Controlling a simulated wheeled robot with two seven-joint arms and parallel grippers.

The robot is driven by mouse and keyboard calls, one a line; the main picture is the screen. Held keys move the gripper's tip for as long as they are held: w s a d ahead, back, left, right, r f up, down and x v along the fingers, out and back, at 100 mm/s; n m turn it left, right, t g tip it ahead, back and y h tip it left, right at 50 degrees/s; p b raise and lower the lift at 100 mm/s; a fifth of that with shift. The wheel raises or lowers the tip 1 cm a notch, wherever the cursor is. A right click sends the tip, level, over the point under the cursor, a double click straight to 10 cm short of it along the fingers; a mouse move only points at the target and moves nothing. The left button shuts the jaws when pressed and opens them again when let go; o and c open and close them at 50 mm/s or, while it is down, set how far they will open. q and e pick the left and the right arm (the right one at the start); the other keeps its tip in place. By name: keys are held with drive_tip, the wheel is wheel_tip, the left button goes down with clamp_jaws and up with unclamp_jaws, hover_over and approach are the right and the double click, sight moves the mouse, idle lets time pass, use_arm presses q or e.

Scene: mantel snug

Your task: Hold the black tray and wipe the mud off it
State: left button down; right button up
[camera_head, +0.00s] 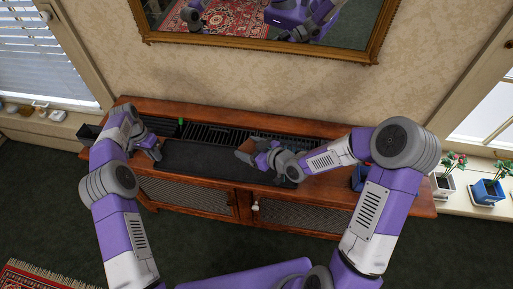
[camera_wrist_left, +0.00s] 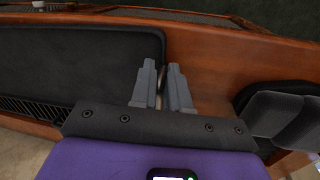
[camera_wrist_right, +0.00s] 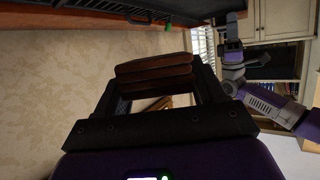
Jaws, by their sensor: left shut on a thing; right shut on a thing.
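The black tray (camera_head: 200,160) lies flat on the wooden cabinet top, and its dark surface also fills the left of the left wrist view (camera_wrist_left: 80,60). My left gripper (camera_head: 157,153) is shut on the tray's rim at its left end; in the left wrist view its fingers (camera_wrist_left: 161,80) straddle the edge. My right gripper (camera_head: 252,151) is shut on a brown folded cloth-like thing (camera_wrist_right: 155,75), over the tray's right part in the head view. The brown thing (camera_head: 246,146) is partly hidden by the gripper there. I cannot make out mud on the visible tray surface.
A black slatted rack (camera_head: 215,133) runs behind the tray, with a small green thing (camera_head: 181,121) at its left. A blue container (camera_head: 359,178) stands at the cabinet's right end, partly behind my right arm. A gilt-framed mirror (camera_head: 260,48) hangs above.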

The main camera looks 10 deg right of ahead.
use_arm(q)
drive_tip(key=shift+s+f, duration=0.15)
drive_tip(key=shift+f, duration=0.15)
use_arm(e)
drive_tip(key=shift+d+f+n+g+y, duration=0.15)
drive_tip(key=shift+f+n+g+y, duration=0.3)
drive_tip(key=shift+n+g+y, duration=0.15)
